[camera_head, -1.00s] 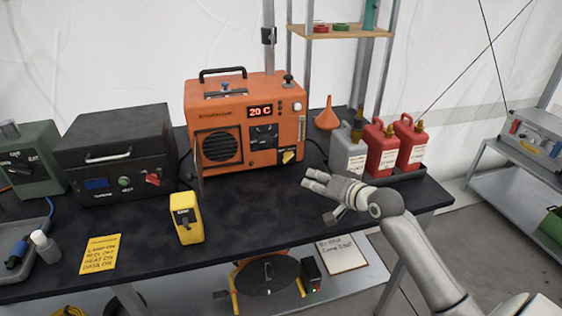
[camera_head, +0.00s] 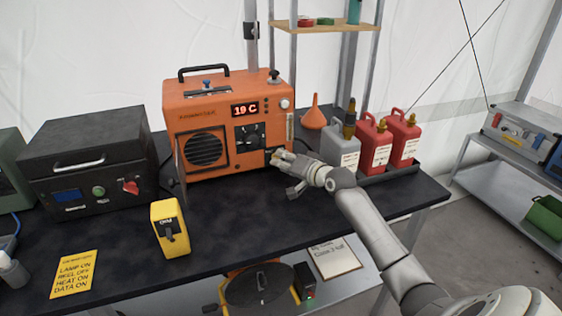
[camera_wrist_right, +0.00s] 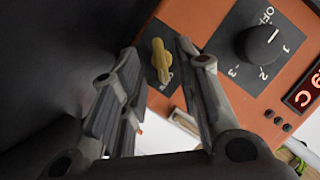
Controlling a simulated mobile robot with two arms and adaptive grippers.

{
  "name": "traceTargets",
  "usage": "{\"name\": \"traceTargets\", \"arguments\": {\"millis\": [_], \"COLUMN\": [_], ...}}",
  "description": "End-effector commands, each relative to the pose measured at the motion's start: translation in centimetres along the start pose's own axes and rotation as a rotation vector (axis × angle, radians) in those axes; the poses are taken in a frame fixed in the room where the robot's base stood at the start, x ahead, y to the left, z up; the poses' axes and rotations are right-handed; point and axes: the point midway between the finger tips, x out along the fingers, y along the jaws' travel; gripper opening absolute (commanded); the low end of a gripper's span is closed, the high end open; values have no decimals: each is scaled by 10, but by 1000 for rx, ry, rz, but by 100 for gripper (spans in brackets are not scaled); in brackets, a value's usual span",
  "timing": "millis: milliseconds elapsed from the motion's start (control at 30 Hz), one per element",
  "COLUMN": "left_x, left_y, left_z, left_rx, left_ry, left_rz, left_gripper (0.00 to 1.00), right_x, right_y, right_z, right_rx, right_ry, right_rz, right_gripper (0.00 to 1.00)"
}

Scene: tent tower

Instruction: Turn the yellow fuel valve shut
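The yellow fuel valve (camera_wrist_right: 160,60) is a small knob on a dark plate on the orange heater's front panel. In the head view it is largely hidden by my right gripper (camera_head: 284,161), which is at the lower right of the orange heater (camera_head: 195,175). In the right wrist view my right gripper (camera_wrist_right: 157,56) is open, with the valve showing between its two fingertips. A gap shows on each side of the valve. I cannot tell how far the tips are from the panel. My left gripper is not in view.
A dial (camera_wrist_right: 263,43) marked OFF to 3 sits near the right fingertip. A grey can (camera_head: 340,150) and red cans (camera_head: 374,145) stand right of my gripper, with an orange funnel (camera_head: 314,116) behind. A yellow box (camera_head: 170,228) stands at the front. The black table's middle is clear.

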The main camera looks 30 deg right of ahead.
Motion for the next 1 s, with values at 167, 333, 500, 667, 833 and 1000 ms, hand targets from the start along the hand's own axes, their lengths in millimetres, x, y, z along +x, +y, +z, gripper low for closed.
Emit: {"name": "traceTargets", "arguments": {"millis": [167,333,500,667,833,1000], "left_x": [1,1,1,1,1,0], "left_y": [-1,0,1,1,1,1], "left_z": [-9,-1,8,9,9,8], "left_rx": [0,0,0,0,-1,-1], "left_ry": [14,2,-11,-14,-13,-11], "left_rz": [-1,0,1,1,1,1], "left_gripper": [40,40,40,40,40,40], "right_x": [15,19,19,19,18,18], "right_y": [0,0,0,0,0,0], "right_z": [0,0,0,0,0,0], "right_rx": [1,0,-1,-1,-1,-3], "right_ry": [0,0,-1,-1,0,-1], "right_rz": [-1,0,0,0,0,1], "right_gripper": [30,30,30,15,0,0]}}
